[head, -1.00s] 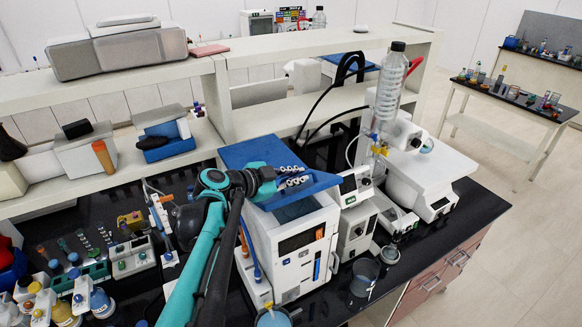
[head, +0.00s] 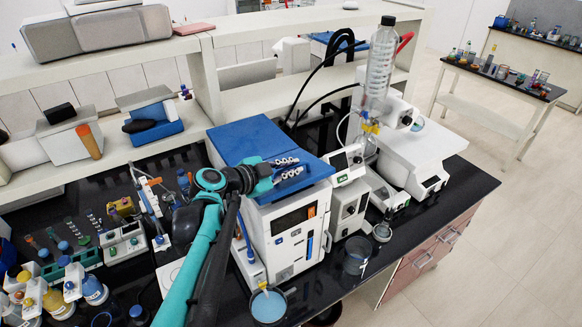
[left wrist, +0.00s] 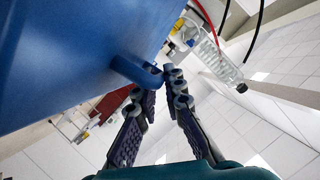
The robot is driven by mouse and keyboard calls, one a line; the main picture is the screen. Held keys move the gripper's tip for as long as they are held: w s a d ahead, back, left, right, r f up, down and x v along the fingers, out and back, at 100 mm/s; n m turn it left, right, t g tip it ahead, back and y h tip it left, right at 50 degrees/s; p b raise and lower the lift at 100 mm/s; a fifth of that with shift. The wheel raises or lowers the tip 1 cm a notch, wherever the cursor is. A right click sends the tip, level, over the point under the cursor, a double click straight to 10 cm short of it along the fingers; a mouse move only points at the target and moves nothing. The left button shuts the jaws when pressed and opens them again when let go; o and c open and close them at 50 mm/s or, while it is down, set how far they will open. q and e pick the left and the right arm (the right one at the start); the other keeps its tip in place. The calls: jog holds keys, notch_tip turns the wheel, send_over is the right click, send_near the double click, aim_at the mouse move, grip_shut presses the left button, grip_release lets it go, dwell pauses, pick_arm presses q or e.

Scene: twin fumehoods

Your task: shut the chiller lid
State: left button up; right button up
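The chiller (head: 290,242) is a white box with a dark display panel on the black bench, in the middle of the head view. Its blue lid (head: 238,138) lies down across the top, with no clear gap visible along the front edge. My left gripper (head: 298,166) is over the front part of the lid. In the left wrist view the lid's underside or face (left wrist: 70,50) fills the upper left. My right gripper is out of view.
A rotary evaporator with a clear coiled condenser (head: 380,60) stands right of the chiller. A blue-filled beaker (head: 268,305) and an empty glass beaker (head: 357,255) stand in front. Racks and bottles (head: 92,290) crowd the left bench. A white shelf (head: 290,45) runs behind.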

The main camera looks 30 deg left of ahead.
pick_arm(q)
jog(key=shift+o, duration=0.8)
jog(key=v, duration=0.7)
jog(key=shift+s+r, duration=0.1)
jog(key=shift+s, duration=0.1)
